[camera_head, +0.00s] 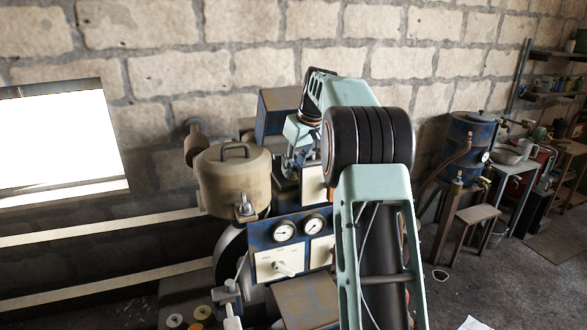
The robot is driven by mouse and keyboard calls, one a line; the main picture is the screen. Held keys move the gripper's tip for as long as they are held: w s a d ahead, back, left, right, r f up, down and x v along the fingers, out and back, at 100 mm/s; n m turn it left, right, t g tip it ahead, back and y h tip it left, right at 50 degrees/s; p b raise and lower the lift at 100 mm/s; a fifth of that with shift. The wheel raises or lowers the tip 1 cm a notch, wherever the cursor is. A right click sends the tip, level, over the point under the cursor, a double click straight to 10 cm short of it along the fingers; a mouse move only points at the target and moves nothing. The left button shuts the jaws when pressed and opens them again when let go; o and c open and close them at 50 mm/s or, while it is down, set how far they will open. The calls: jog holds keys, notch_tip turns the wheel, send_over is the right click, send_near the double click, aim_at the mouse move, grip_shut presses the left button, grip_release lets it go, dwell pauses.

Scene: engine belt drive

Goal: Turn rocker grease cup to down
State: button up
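The engine stands in the middle, with a tan lidded tank (232,180) at its upper left and a blue gauge panel (300,232) at its front. I cannot pick out the rocker grease cup for certain. A small metal fitting (245,208) sits at the front of the tank, and a brown knob-like part (195,143) stands behind it at the left. My gripper (289,166) hangs at the far side of my mint-green arm, right of the tank and above the gauge panel. Its fingers are small and partly hidden, so their opening does not show.
A pale plate with a white lever (284,268) lies below the gauges. My arm hides much of the engine's right side. A blue drum (468,140), a wooden stool (476,216) and a cluttered bench stand at the right. Two pale rails cross the left side.

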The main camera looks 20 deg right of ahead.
grip_shut()
jog(key=shift+m, duration=0.3)
jog(key=m+h, duration=0.1)
jog(key=m, duration=0.2)
jog(key=shift+a+h, duration=0.15)
jog(key=shift+h, duration=0.15)
jog(key=m+h, duration=0.1)
jog(key=m, duration=0.3)
jog(key=shift+a+f, duration=0.1)
jog(key=m+g+h, duration=0.1)
jog(key=m, duration=0.2)
jog(key=shift+m+h, duration=0.3)
jog(key=shift+m, duration=0.1)
jog(key=m+g+h, duration=0.1)
jog(key=m, duration=0.3)
jog(key=shift+w+a, duration=0.1)
jog(key=shift+w, duration=0.05)
jog(key=shift+m+g, duration=0.4)
jog(key=shift+m, duration=0.4)
jog(key=shift+f+m+g, duration=0.1)
jog(key=shift+m+g, duration=0.4)
jog(key=shift+m, duration=0.6)
